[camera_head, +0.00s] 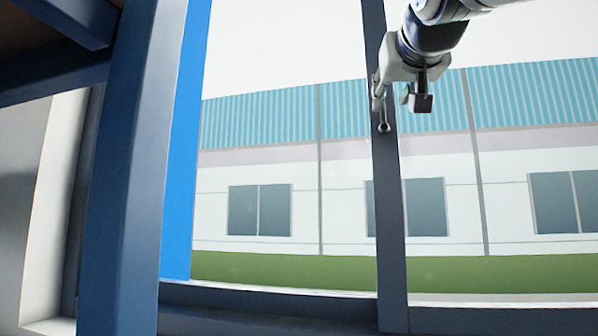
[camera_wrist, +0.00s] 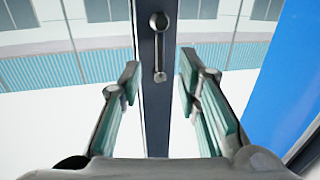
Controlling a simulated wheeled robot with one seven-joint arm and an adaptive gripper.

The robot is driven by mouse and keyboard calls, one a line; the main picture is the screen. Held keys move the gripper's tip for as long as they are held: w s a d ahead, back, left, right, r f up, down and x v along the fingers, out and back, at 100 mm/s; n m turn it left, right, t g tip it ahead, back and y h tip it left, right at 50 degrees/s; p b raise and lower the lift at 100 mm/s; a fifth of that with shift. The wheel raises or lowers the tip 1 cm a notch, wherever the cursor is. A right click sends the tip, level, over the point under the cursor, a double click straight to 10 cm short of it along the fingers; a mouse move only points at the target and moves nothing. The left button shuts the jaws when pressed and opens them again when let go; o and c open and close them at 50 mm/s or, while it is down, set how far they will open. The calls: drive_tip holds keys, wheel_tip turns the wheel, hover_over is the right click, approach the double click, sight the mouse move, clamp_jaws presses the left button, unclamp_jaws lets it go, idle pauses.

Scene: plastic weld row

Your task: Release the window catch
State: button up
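The window catch is a small metal lever with a round knob on the dark window post. In the wrist view the catch (camera_wrist: 158,50) lies between my gripper's two fingers, with a gap on each side. My gripper (camera_wrist: 158,78) is open there, with teal pads facing each other. In the head view my gripper (camera_head: 398,98) is in front of the upper post, and the catch's round end (camera_head: 384,127) shows just below its left finger. The rest of the catch is largely hidden there. I cannot tell how far the fingertips are from the post.
The dark post (camera_head: 392,220) stands upright between panes above a dark sill (camera_head: 270,300). A blue upright (camera_head: 130,160) stands to the left. A building with a teal upper band and green ground lies outside.

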sight(384, 110)
drive_tip(key=shift+w+d+p, duration=0.15)
drive_tip(key=shift+w+p, duration=0.05)
drive_tip(key=shift+w, duration=1.1)
drive_tip(key=shift+w+d+p, duration=0.15)
drive_tip(key=shift+w+p, duration=0.05)
drive_tip(key=shift+w, duration=1.1)
clamp_jaws()
